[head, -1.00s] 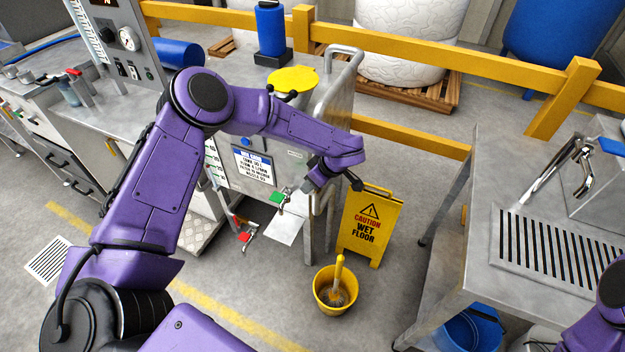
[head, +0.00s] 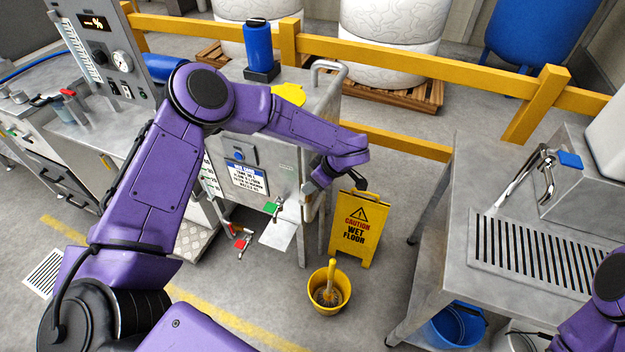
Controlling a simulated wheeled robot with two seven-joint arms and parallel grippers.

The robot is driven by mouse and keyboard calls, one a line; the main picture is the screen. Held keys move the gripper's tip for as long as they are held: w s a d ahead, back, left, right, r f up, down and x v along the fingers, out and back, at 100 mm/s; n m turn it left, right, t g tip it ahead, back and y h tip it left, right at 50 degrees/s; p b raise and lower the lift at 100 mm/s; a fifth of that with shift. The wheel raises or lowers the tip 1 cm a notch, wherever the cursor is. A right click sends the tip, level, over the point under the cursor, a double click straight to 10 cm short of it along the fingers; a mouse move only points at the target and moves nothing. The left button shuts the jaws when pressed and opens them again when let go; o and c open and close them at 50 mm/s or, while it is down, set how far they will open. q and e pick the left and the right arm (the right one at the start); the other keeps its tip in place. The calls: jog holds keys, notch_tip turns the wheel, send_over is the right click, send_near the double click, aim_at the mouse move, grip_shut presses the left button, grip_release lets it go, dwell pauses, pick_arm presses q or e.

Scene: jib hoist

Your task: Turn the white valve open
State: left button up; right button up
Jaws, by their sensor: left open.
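I cannot make out a white valve in the head view. The steel tank cabinet has a tap with a green handle (head: 271,207) low on its front, and a valve with a red handle (head: 241,243) sits below it. My left gripper (head: 314,187) is open beside the right end of the cabinet front, to the right of the green-handled tap, and looks empty. My left forearm covers part of the cabinet. My right gripper is out of view.
A yellow wet-floor sign (head: 355,228) and a yellow bucket (head: 328,291) with a brush stand right of the cabinet. A steel table (head: 455,195) with a blue-handled tap (head: 569,160) is at the right. A yellow rail (head: 420,62) runs behind.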

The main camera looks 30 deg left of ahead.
pick_arm(q)
jog(key=shift+a+f, duration=0.1)
jog(key=shift+f, duration=0.1)
jog(key=c, duration=0.3)
jog(key=w+d+b, duration=0.2)
jog(key=shift+w+d+r+m, duration=0.3)
jog(key=shift+d+r+m, duration=0.05)
jog(key=shift+m, duration=0.05)
grip_shut()
jog(key=w+d+r+m+b, duration=0.1)
jog(key=w+d+r+m, duration=0.2)
jog(key=m, duration=0.4)
jog(key=s+a+f+m+g+h+p, duration=0.1)
jog(key=s+a+f+m+p, duration=0.3)
jog(key=a+f+m+p, duration=0.1)
notch_tip(320, 180, down, 3)
jog(key=shift+a+r+g, duration=0.15)
jog(key=shift+a+g, duration=0.15)
jog(key=shift+a, duration=0.3)
